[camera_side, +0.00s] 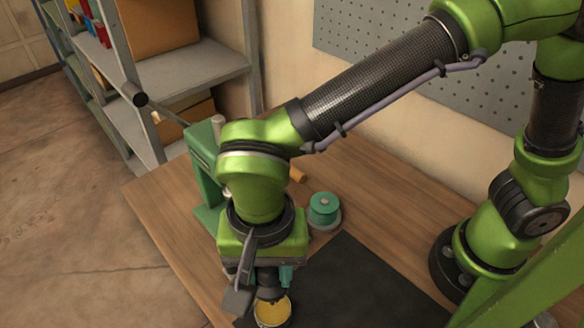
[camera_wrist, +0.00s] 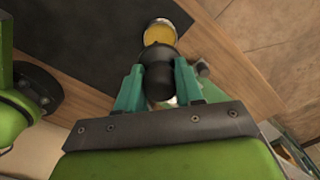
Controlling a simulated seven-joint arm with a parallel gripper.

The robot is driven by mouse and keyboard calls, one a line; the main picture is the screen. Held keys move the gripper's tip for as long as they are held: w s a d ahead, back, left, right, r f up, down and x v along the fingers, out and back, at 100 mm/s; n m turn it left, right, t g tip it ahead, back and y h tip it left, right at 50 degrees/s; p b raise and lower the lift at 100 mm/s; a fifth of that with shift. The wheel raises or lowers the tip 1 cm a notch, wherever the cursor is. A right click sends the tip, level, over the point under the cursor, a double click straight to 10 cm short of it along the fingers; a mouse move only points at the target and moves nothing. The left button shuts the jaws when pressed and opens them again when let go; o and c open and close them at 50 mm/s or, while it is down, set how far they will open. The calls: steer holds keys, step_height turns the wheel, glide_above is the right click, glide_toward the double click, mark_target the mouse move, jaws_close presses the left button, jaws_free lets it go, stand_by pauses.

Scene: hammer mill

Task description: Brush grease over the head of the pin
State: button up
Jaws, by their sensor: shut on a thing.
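My gripper (camera_side: 268,277) points down near the front of the bench. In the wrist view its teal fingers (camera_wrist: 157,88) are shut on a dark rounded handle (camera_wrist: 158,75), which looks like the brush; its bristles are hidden. A round tin of yellow grease (camera_side: 273,312) sits directly below the gripper. The tin (camera_wrist: 160,33) shows just beyond the handle in the wrist view. I cannot tell whether the brush touches the grease. A green metal frame (camera_side: 203,170) stands behind my wrist, with a grey cylindrical piece (camera_side: 217,124) near its top. I cannot tell which piece is the pin.
A green spool-like part (camera_side: 323,208) on a grey base stands on the wooden bench (camera_side: 165,200), right of my wrist. A small orange-brown piece (camera_side: 298,174) lies behind it. A dark mat (camera_side: 365,285) covers the front right and is mostly clear. Shelving (camera_side: 195,65) stands behind left.

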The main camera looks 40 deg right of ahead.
mark_target(271, 293)
steer(key=shift+f+m, duration=0.15)
steer(key=shift+m, duration=0.15)
steer(key=shift+w+f, duration=0.1)
steer(key=shift+f, duration=2.75)
steer(key=shift+f, duration=0.6)
steer(key=shift+r, duration=3.6)
